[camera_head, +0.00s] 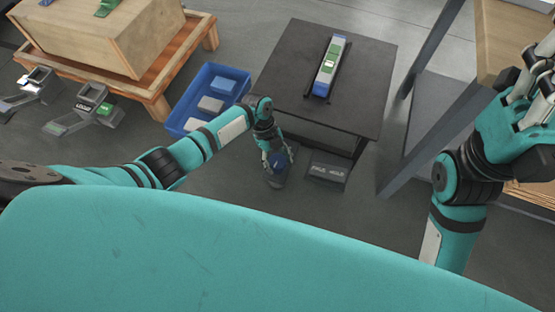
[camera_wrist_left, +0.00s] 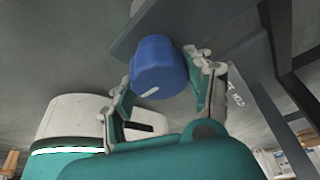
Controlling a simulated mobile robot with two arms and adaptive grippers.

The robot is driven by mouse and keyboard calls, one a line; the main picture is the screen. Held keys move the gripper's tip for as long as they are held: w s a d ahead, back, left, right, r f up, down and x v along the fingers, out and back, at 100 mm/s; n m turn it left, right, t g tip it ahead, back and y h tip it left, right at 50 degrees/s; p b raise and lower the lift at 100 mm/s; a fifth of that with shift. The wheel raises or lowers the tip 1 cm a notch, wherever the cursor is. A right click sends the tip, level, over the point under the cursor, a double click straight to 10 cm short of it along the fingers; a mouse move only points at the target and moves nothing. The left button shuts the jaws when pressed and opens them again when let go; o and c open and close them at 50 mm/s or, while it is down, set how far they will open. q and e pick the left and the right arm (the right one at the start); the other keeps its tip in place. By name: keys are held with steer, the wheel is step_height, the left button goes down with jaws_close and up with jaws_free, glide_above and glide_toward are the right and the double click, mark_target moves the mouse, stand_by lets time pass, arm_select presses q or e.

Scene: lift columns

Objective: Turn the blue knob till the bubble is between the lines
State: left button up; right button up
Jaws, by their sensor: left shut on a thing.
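The blue knob (camera_wrist_left: 157,66), with a white mark on it, sits between the fingers of my left gripper (camera_wrist_left: 165,88) in the left wrist view. In the head view my left gripper (camera_head: 277,160) reaches down beside the near left corner of a dark table (camera_head: 290,80); it is shut on the knob and mostly covers it. A spirit level (camera_head: 330,65) with a green vial lies on the table; the bubble and lines are too small to read. My right gripper (camera_head: 525,90) is raised at the right, away from the table; its jaw opening is unclear.
A blue bin (camera_head: 184,117) with grey and blue blocks stands left of the table. A wooden crate (camera_head: 100,40) on a pallet is at the upper left, with grey devices beside it. A lettered grey plate (camera_head: 328,169) is at the table's near side. A shelf frame (camera_head: 415,130) stands right.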

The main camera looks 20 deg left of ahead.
arm_select(q)
steer(key=o, duration=1.1)
steer(key=shift+o, duration=0.2)
steer(key=v, duration=1.2)
steer(key=shift+f, duration=0.1)
